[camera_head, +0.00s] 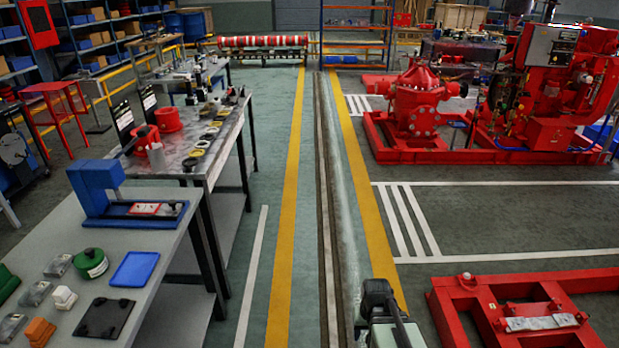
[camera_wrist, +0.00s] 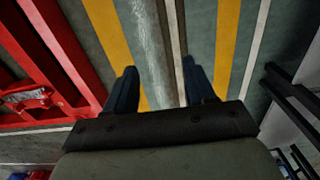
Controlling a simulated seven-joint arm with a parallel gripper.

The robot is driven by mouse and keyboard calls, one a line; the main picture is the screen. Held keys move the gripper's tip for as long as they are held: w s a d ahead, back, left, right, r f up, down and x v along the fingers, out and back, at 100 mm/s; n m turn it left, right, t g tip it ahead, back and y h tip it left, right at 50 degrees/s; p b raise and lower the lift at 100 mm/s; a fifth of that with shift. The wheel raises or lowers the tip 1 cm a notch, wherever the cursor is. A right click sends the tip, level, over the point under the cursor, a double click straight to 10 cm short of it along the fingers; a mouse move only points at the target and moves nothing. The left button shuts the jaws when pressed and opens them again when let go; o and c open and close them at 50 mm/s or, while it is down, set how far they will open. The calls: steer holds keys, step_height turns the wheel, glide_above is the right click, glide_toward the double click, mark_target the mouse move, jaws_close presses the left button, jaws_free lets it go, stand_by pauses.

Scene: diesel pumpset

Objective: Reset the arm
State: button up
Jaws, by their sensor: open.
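My gripper (camera_wrist: 157,88) shows in the wrist view with its two dark blue fingers spread apart. Nothing is between them, only the floor with its grey channel strip and yellow lines below. In the head view a dark part of my arm (camera_head: 382,318) shows at the bottom, right of the centre. It is over the aisle, between the workbench and the red frame. The gripper's fingers are not clear in the head view.
A grey workbench (camera_head: 150,255) stands at left with a blue fixture (camera_head: 100,195), a green round tin (camera_head: 90,262) and a blue tray (camera_head: 134,269). A red base frame (camera_head: 475,318) lies at lower right. A red pumpset (camera_head: 415,105) stands beyond. The aisle between is clear.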

steer(key=s+f+g, duration=0.3)
steer(key=s+f, duration=0.7)
steer(key=s, duration=0.4)
steer(key=s+f+g, duration=0.3)
steer(key=s+f, duration=0.7)
steer(key=s, duration=0.5)
steer(key=shift+s+g, duration=0.2)
steer(key=shift+g, duration=0.2)
